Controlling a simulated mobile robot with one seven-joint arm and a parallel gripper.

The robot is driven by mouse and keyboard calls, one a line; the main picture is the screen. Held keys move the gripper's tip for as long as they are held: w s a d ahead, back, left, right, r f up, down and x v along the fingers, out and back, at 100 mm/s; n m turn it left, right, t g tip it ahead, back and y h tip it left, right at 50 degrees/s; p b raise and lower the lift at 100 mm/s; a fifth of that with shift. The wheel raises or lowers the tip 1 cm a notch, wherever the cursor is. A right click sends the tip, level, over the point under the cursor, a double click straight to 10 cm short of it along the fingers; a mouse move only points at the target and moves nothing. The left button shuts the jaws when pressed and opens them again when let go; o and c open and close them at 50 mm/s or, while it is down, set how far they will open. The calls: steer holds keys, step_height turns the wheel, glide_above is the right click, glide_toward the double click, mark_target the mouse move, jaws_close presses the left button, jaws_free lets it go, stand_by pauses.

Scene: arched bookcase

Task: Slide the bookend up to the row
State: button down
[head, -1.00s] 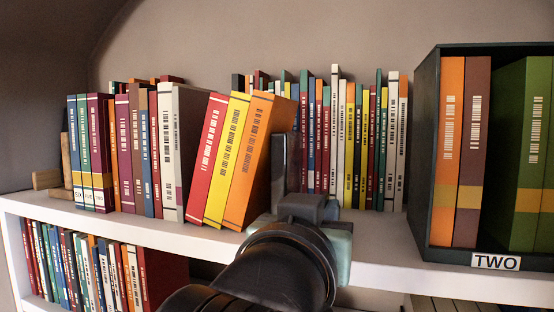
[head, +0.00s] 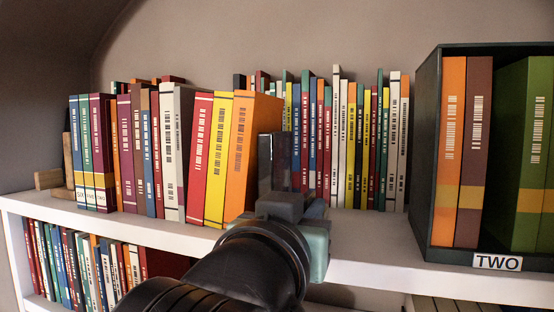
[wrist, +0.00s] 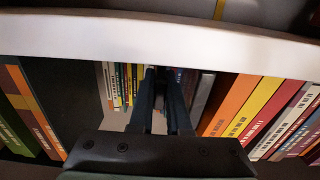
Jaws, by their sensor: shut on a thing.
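A dark, glossy upright plate, which looks like the bookend (head: 271,150), stands on the upper shelf at the right end of the book row. My gripper (wrist: 162,82) is shut on it; the fingers are close together in the wrist view and hide much of it. In the head view my gripper (head: 292,207) is low in front of the plate. The orange book (head: 245,155) ends the row just left of the plate, close against it or touching. The yellow book (head: 217,160) and red book (head: 196,160) beside it stand nearly upright.
A dark box labelled TWO (head: 425,155) holds books at the right. Shelf space (head: 375,232) is bare between my gripper and the box. A back row of books (head: 350,145) stands behind. A wooden bookend (head: 50,179) is at the far left.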

steer(key=shift+w+a, duration=0.25)
steer(key=shift+a, duration=0.7)
steer(key=c, duration=0.9)
jaws_free()
